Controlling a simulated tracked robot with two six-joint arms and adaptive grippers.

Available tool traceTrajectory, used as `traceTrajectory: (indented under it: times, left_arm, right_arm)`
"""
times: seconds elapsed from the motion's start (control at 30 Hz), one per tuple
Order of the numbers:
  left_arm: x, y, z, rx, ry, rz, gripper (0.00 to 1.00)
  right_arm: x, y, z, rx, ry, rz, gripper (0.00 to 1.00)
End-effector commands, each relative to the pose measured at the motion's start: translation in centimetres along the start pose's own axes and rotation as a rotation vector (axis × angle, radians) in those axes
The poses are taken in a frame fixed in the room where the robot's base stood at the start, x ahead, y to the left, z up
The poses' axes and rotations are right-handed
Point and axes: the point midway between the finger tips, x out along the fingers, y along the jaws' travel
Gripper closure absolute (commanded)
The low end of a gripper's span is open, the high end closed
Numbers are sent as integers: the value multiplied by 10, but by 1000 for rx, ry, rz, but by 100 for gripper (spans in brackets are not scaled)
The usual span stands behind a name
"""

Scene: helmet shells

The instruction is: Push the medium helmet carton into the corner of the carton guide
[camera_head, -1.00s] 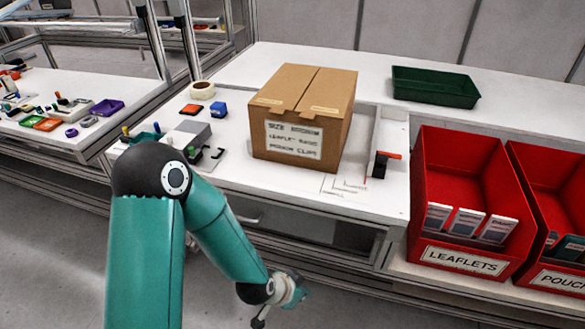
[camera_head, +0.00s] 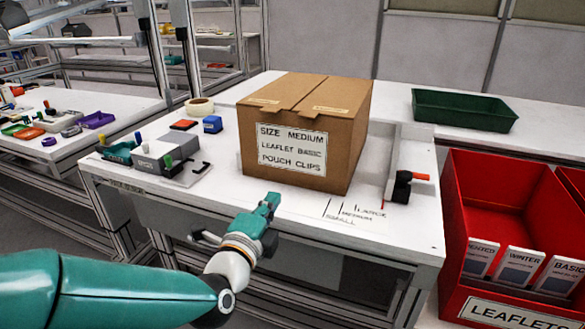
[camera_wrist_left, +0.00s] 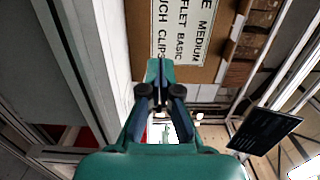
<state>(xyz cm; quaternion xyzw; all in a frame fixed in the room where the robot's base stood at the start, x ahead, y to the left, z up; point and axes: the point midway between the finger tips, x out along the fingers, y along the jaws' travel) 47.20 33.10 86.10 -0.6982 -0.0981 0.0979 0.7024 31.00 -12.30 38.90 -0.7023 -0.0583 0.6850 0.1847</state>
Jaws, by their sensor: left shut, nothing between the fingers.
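The medium helmet carton (camera_head: 305,135) is a brown cardboard box, closed on top. It stands upright on the white table, and its front label reads SIZE MEDIUM, LEAFLET BASIC, POUCH CLIPS. The carton guide (camera_head: 391,165) is the pale raised piece to the carton's right; the carton hides part of it. My left gripper (camera_head: 268,205) is shut and empty, low in front of the carton, near the table's front edge. In the left wrist view the closed fingers (camera_wrist_left: 158,75) point at the carton's label face (camera_wrist_left: 190,30); I cannot tell whether they touch. My right gripper is not in view.
Printed size marks (camera_head: 350,212) lie on the table front. A green tray (camera_head: 463,109) is behind right, red bins (camera_head: 500,215) at right. A grey device (camera_head: 165,155), tape roll (camera_head: 199,106) and blue block (camera_head: 212,124) are left.

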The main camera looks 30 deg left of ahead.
Motion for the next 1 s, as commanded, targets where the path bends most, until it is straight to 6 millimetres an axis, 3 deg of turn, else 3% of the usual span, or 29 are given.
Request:
traceTrajectory:
  times: [0.03,0.13,0.27,0.6,0.8,1.0]
  left_arm:
    - [4,-5,2,2,-3,7,100]
    - [12,-5,3,-3,-2,9,100]
    - [36,-2,3,-4,-2,6,100]
    - [103,2,4,-5,-4,1,100]
    - [121,2,4,-5,-3,2,100]
    - [125,1,4,-6,-3,1,100]
  right_arm:
    - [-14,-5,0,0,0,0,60]
    - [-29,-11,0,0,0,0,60]
    - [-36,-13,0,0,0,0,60]
    - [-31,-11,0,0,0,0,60]
    - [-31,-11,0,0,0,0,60]
    - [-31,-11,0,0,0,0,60]
